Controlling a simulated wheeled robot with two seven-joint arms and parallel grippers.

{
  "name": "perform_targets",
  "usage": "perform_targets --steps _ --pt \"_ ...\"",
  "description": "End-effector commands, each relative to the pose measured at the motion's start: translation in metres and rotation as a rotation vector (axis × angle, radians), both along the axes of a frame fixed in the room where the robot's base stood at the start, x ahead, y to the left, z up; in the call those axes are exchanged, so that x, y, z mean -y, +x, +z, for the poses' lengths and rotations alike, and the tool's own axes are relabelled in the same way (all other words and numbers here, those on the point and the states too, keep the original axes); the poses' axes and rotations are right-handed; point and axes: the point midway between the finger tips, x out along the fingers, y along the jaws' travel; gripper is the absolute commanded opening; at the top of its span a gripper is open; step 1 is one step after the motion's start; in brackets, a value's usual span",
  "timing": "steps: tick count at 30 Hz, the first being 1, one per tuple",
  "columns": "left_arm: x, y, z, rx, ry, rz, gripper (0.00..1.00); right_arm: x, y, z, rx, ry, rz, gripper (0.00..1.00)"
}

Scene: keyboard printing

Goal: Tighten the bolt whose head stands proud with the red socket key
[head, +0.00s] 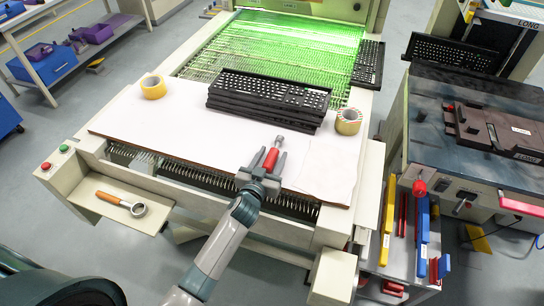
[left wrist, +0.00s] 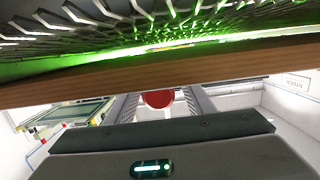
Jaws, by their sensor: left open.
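The red socket key (head: 271,159) lies at the front edge of the white-topped table, its grey tip toward the stack of keyboards. My left gripper (head: 262,166) is at the key, with its fingers on either side of the red handle. The fingers are open. In the left wrist view a round red end (left wrist: 159,99) shows between the two fingers, below a wooden board edge (left wrist: 150,68). I cannot tell whether the fingers touch it. I cannot make out a bolt standing proud in either view. My right gripper is not in view.
Stacked black keyboards (head: 268,100), a yellow tape roll (head: 153,87) and a striped tape roll (head: 349,121) stand on the table. An orange-handled tool (head: 121,204) lies on the left side shelf. A dark workbench (head: 470,130) stands at right.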

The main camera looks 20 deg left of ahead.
Motion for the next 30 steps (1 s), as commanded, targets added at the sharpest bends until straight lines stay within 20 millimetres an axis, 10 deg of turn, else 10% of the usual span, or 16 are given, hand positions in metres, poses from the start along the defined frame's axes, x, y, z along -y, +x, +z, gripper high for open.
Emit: perform_targets --steps 5,12,30 --pt "0.0 0.0 0.0 0.0 0.0 0.0 0.48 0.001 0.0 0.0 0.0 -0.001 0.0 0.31" --pt "0.0 0.0 0.0 0.0 0.0 0.0 0.0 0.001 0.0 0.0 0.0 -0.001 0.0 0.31" --pt "0.0 0.0 0.032 0.006 0.002 -0.001 0.0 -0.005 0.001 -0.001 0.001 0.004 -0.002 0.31"
